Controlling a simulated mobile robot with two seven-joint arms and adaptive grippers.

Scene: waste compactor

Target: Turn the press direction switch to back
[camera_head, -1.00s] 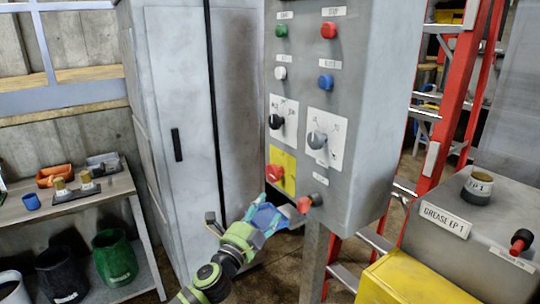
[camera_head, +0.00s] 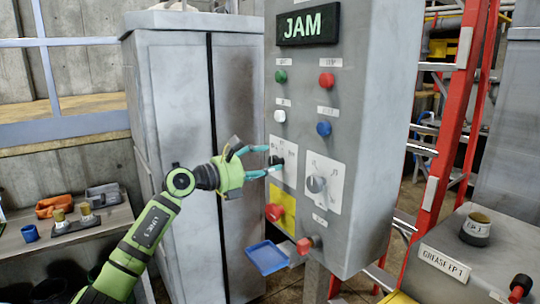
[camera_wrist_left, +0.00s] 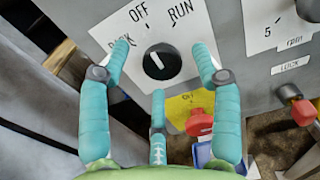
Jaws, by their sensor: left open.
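The press direction switch (camera_head: 276,161) is a small black knob on a white plate on the grey control panel. In the left wrist view, the black knob (camera_wrist_left: 162,62) sits below the labels OFF and RUN, with another label at left partly covered by a finger. Its white mark slants to the upper left; I cannot tell exactly which label it points at. My left gripper (camera_head: 263,161) is open in front of the knob, its teal fingers spread around it. I cannot tell whether any finger touches it. My right gripper is not in view.
A grey dial (camera_head: 316,184) is right of the switch. A red knob (camera_head: 273,212) on a yellow plate is below it, and a blue tray (camera_head: 267,257) lower still. A JAM display (camera_head: 308,25) tops the panel. A grey cabinet (camera_head: 180,80) stands at left.

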